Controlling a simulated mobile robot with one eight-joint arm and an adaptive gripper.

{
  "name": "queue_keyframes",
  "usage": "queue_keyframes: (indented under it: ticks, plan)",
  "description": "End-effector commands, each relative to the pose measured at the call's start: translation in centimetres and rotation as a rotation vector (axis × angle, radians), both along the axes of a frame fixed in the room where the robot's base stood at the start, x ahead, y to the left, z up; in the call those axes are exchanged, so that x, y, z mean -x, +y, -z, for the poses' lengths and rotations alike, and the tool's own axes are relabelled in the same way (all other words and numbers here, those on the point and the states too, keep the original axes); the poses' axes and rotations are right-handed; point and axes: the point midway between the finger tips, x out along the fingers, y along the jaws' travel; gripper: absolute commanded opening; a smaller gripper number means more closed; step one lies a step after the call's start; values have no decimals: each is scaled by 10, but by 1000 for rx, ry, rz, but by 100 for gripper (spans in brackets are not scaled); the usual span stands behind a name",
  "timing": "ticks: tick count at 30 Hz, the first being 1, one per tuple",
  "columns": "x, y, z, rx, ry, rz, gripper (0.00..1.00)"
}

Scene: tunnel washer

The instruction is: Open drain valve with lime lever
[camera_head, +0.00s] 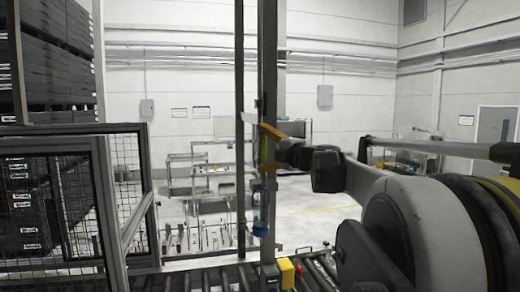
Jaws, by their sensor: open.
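A narrow lime-yellow piece (264,152), which looks like the lever, stands upright against the dark post in the middle of the view. An orange-yellow part (270,131) lies slantwise just above it. My gripper (283,152) reaches in from the right at the same height, open, its dark fingers pointing left toward the lime piece. I cannot tell whether they touch it or are around it. No drain valve body can be made out clearly. A bluish transparent cylinder (261,215) hangs lower on the post.
A roller conveyor (205,279) runs along the bottom, with a yellow box and red button (288,271) beside the post. A mesh fence (125,165) and stacked dark crates (50,75) stand at left. Grey shelves (190,170) stand behind.

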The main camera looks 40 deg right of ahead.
Motion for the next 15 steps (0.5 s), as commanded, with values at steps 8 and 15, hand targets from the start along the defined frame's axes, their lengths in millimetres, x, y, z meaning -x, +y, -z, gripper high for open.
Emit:
queue_keyframes:
  ticks: [8, 15]
  plan:
    - [62, 2, 0, 1, 0, 5, 100]
    - [100, 5, 0, 1, 0, 3, 100]
